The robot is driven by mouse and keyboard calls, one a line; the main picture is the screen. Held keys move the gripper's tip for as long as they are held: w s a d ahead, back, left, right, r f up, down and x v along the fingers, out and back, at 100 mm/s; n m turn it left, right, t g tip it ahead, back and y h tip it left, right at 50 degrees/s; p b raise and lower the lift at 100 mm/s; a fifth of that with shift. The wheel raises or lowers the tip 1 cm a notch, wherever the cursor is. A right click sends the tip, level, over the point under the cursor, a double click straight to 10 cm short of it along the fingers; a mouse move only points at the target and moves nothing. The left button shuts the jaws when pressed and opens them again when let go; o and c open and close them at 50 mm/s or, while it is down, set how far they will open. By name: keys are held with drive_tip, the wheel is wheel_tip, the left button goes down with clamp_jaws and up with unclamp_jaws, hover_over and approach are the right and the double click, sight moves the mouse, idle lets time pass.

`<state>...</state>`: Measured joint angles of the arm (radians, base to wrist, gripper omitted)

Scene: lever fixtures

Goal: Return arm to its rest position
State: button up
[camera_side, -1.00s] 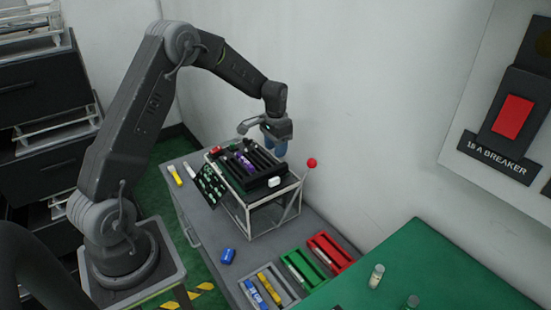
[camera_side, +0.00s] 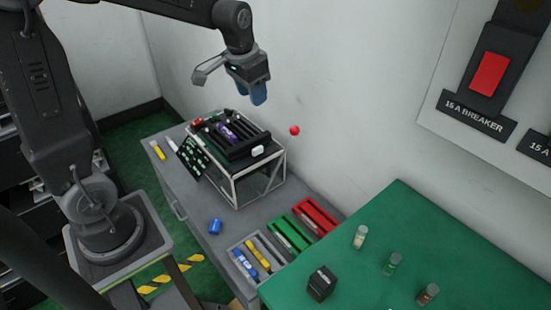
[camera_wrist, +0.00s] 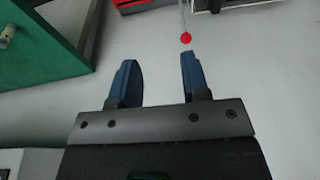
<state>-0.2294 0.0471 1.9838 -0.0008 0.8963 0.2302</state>
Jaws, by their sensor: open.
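My gripper (camera_side: 258,95) hangs in the air above the back right of the black slotted fixture (camera_side: 235,138), with its blue fingers pointing down and apart from everything. In the wrist view my gripper (camera_wrist: 158,75) has its two blue fingers spread with nothing between them. The lever's red ball (camera_side: 294,130) stands at the right of the fixture's metal frame, and it also shows in the wrist view (camera_wrist: 186,38) near the right fingertip, clear of it. A purple piece (camera_side: 227,132) sits in the fixture.
Red (camera_side: 315,216) and green (camera_side: 291,234) trays and a grey tray (camera_side: 236,273) with markers line the grey bench's front. A blue piece (camera_side: 215,227) lies on the bench. A green table (camera_side: 400,225) holds small vials and a black box (camera_side: 322,283). A breaker panel (camera_side: 488,75) hangs at right.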

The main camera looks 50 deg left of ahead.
drive_tip(key=s+d+r+t, duration=0.1)
drive_tip(key=s+d, duration=0.3)
drive_tip(key=s, duration=0.5)
drive_tip(key=s+d+r+t, duration=0.2)
drive_tip(key=s+d+r, duration=0.1)
drive_tip(key=s, duration=0.5)
drive_tip(key=shift+s+d+h, duration=0.3)
drive_tip(key=shift+s+d, duration=0.05)
drive_tip(key=shift+d, duration=0.55)
